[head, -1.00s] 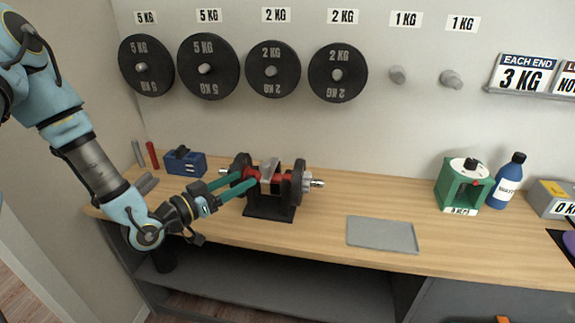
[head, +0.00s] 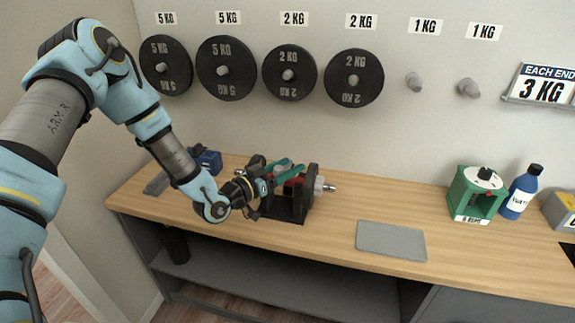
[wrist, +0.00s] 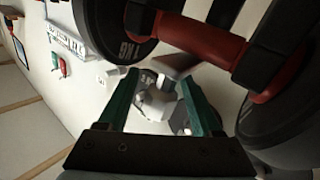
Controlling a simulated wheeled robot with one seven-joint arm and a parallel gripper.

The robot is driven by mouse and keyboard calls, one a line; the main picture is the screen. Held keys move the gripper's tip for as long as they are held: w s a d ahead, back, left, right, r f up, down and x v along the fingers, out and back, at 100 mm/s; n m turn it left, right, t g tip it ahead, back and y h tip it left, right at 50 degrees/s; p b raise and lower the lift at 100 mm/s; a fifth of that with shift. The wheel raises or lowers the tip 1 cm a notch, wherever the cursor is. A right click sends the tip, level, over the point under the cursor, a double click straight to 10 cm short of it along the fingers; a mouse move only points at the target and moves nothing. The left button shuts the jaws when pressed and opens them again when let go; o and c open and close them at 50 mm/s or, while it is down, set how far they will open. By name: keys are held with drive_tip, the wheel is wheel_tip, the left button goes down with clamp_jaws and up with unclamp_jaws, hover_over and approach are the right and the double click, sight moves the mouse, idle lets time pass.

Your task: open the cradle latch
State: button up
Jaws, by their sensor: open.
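The black cradle (head: 282,215) stands on the bench and carries a dumbbell with black plates (head: 309,195), a red bar and a silver collar (head: 321,187). The red bar (wrist: 205,42) and plates also show large in the wrist view, at the top and right. My gripper (head: 298,168) is over the dumbbell, its teal fingers apart and pointing right. In the wrist view my gripper (wrist: 158,82) is open, with a grey flat piece (wrist: 174,66) close by its tips; I cannot tell if it touches. My gripper largely hides the latch in the head view.
A blue box (head: 207,160) stands behind my wrist. A grey tray (head: 390,241) lies to the right on the bench, with bare wood around it. A green device (head: 477,194) and a blue bottle (head: 523,192) stand farther right. Weight plates (head: 289,73) hang on the wall.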

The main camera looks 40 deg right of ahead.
clamp_jaws()
idle(0.5)
idle(0.9)
